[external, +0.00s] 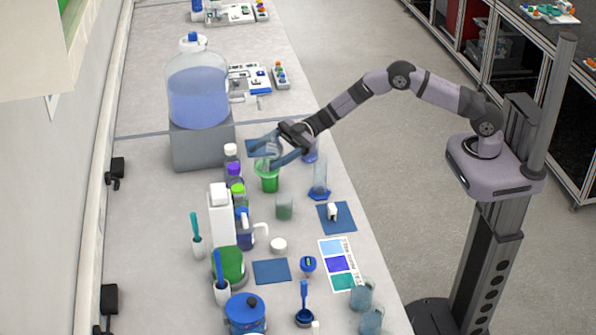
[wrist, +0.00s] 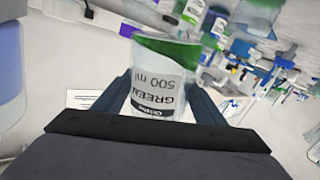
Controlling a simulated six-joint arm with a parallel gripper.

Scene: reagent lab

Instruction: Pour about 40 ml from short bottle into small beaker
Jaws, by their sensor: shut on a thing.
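My gripper (external: 270,150) is shut on a clear short bottle (external: 273,148). In the wrist view the bottle (wrist: 160,85) sits between both fingers, its label reading "GREEN 500 ml" upside down, with green liquid toward its far end. The bottle looks tilted. I cannot make out a stream.
A large blue-filled carboy (external: 198,92) stands on a grey block (external: 202,147) to the left. Several capped bottles are close by, including a white one (external: 221,213). A clear beaker (external: 284,208) and a blue-footed cylinder (external: 320,180) stand in front.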

